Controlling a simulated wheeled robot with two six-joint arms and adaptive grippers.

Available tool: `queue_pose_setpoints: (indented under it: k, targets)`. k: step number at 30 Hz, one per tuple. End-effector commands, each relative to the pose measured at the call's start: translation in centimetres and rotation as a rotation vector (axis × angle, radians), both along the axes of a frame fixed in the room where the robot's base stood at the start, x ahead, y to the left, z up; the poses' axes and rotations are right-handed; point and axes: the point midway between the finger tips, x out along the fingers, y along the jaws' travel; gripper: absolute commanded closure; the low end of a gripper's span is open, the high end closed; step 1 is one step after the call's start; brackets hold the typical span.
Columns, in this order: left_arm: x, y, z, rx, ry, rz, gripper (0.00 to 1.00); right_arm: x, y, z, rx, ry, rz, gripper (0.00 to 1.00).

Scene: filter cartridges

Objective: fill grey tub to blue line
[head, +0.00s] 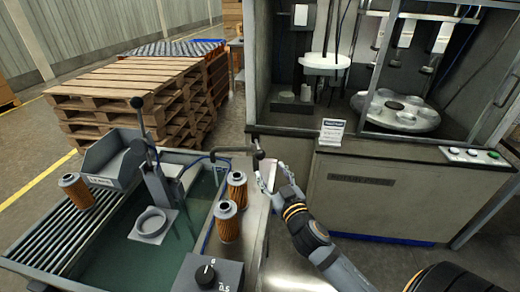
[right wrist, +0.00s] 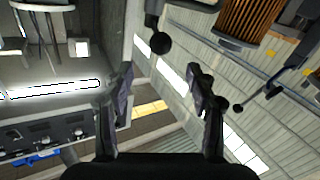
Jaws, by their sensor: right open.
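The grey tub (head: 22,262) stands at the lower left of the head view with dark green liquid (head: 125,262) in it. A thin blue strip (head: 207,232) shows at its right inner wall; I cannot tell how the liquid level stands against it. A dark bar (head: 228,150) reaches right from the tub's back edge, its end close to my right gripper (head: 266,176). That gripper is open and empty. In the right wrist view, a black ball knob (right wrist: 160,42) is beyond the open fingers (right wrist: 162,95), apart from them. My left gripper is out of view.
Orange filter cartridges stand on the tub's right ledge (head: 228,222) and left grating (head: 76,190). A dial box (head: 208,275) is in front. Pallets (head: 135,90) are behind; a grey machine cabinet (head: 375,195) is right.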

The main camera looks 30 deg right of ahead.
Motion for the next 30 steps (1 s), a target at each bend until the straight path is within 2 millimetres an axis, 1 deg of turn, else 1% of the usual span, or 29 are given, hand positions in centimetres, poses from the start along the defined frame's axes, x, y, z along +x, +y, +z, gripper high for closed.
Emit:
queue_pose_setpoints:
  k: [1, 3, 6, 8, 12, 15, 19, 22, 25, 26, 30]
  targets:
    - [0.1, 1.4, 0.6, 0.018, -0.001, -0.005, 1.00, 0.8, -0.1, 0.4, 0.004, -0.002, -0.003, 0.43]
    - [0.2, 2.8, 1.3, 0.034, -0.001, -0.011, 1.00, 2.2, -0.3, 0.6, 0.006, -0.004, -0.002, 0.43]
    - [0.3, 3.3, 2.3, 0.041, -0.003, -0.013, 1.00, 4.4, -0.6, 0.6, 0.005, -0.003, -0.003, 0.43]
    - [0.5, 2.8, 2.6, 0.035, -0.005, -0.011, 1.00, 5.7, -0.8, 0.6, 0.005, -0.002, -0.003, 0.43]
    - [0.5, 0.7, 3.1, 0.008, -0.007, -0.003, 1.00, 8.1, -1.1, 0.4, 0.004, -0.002, -0.002, 0.43]
    - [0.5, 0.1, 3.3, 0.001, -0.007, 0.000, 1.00, 9.2, -1.2, 0.3, 0.003, -0.002, -0.001, 0.43]
    - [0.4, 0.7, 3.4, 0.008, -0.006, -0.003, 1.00, 9.8, -1.2, 0.2, 0.002, -0.001, 0.000, 0.43]
    - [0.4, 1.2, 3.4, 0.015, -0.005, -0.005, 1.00, 9.8, -1.2, 0.1, 0.002, 0.000, 0.000, 0.43]
    - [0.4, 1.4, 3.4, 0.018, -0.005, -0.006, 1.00, 9.8, -1.2, 0.1, 0.002, 0.000, 0.000, 0.43]
    - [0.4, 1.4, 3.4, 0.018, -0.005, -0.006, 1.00, 9.8, -1.2, 0.1, 0.002, 0.000, 0.000, 0.44]
    - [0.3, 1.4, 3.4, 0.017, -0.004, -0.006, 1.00, 9.8, -1.2, 0.1, 0.002, 0.000, 0.000, 0.63]
